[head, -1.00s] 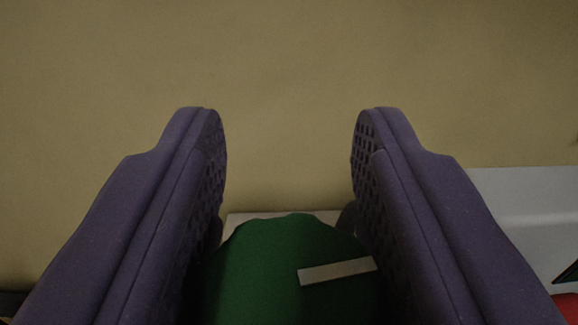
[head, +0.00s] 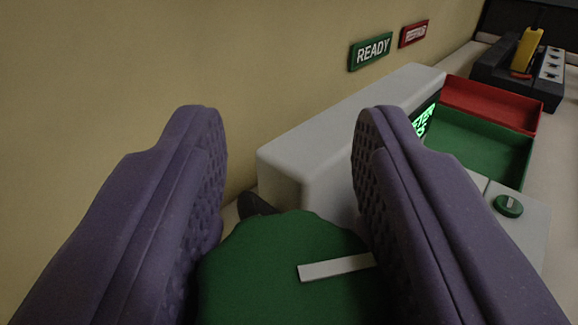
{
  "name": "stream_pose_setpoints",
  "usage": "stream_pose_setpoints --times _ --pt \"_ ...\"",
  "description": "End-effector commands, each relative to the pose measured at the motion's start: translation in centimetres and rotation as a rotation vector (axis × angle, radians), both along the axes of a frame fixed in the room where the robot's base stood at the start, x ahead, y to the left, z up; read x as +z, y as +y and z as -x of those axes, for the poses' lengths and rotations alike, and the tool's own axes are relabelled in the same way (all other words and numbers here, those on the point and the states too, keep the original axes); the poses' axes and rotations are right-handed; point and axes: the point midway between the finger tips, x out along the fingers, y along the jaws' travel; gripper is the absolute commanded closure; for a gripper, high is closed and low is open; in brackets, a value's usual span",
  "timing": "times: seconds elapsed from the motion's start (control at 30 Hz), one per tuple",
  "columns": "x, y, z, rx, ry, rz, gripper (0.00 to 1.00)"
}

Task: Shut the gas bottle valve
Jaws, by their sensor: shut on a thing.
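A green scalloped knob (head: 275,270) with a white bar mark sits low in the view between my two purple fingers. It looks like the valve's handwheel. My gripper (head: 290,125) is shut on it, with a finger on either side. The white bar (head: 335,267) points toward the right finger and tilts slightly up to the right. The fingers and knob hide whatever is below, so I cannot see the bottle body. A dark rounded part (head: 256,204) shows just behind the knob.
A pale grey console (head: 330,135) with a lit green display (head: 424,120) stands close behind the right finger. Beyond are green (head: 475,148) and red (head: 490,102) trays, a small green dial (head: 508,205), a black device (head: 490,65), and a READY sign (head: 371,51) on the wall.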

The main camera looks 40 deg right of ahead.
Motion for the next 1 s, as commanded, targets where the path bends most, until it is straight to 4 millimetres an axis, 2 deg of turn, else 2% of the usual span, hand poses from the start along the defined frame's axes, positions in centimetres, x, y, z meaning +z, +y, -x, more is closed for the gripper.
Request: stream_pose_setpoints --times 0.6,1.0 --pt "0.2 -0.6 0.8 -0.578 0.0 0.0 0.88" --pt "0.1 -0.8 1.4 -0.86 -0.001 -0.001 0.88"
